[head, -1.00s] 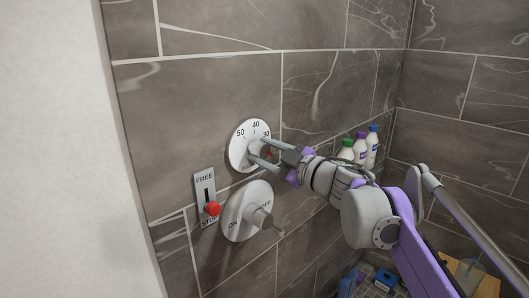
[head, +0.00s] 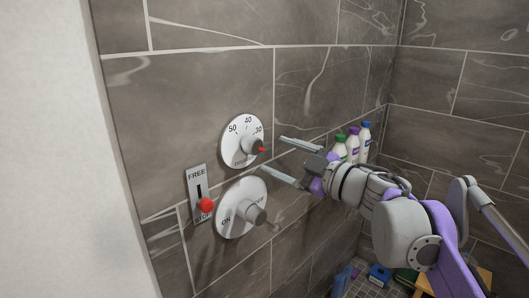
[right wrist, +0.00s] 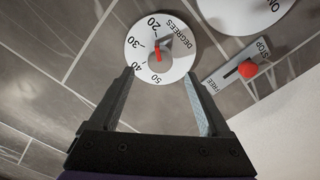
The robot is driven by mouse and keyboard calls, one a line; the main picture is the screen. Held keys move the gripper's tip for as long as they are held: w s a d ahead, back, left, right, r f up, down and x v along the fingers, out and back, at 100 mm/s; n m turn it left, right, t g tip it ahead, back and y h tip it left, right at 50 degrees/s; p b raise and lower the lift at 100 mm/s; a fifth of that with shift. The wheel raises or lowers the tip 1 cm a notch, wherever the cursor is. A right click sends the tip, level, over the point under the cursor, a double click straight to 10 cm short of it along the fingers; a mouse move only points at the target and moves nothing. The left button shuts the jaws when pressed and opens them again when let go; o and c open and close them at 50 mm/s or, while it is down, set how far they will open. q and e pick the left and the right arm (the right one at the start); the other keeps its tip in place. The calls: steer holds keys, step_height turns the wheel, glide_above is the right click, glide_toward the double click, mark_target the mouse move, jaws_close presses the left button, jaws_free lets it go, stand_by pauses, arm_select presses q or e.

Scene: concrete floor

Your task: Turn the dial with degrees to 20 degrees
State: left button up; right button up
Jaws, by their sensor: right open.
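The degrees dial (head: 229,150) is a white disc on the tiled wall, with a grey knob (head: 250,146) and a red pointer (head: 262,150). In the head view 50, 40 and 30 are readable and the pointer lies below the 30. The dial also shows in the right wrist view (right wrist: 184,62), with 20 to 50 readable; which mark the pointer meets is hard to tell. My right gripper (head: 273,155) is open and empty, to the right of the dial and apart from the knob. In the wrist view its fingers (right wrist: 160,73) straddle the dial's lower part. My left gripper is out of view.
Below the dial is an ON/OFF disc with a protruding knob (head: 255,214). At the lower left is a FREE/STOP slider plate with a red knob (head: 206,205). Several bottles (head: 352,144) stand on a ledge at the right. A white wall edge is at the left.

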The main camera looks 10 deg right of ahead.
steer(key=shift+v, duration=1.8)
steer(key=s+d+f+m+h+p, duration=0.1)
steer(key=s+d+f+m+h, duration=0.25)
steer(key=f+m+h, duration=0.45)
steer(key=s+d+f+m+h+p, duration=0.1)
steer(key=s+d+f+m+h, duration=0.1)
steer(key=d+f+m+h, duration=0.55)
steer(key=s+a+f+g+y, duration=0.2)
steer(key=s+a+f+g, duration=0.2)
steer(key=s+f, duration=0.5)
steer(key=s+a+f+g+y, duration=0.3)
steer(key=s+a+f+g, duration=0.2)
steer(key=f, duration=0.9)
steer(key=s+a+n, duration=0.1)
steer(key=s+a, duration=0.1)
steer(key=s, duration=0.2)
steer(key=shift+a+f+g+p, duration=0.2)
steer(key=shift+f+g+p, duration=0.1)
steer(key=shift+f+p, duration=0.05)
steer(key=shift+y, duration=0.25)
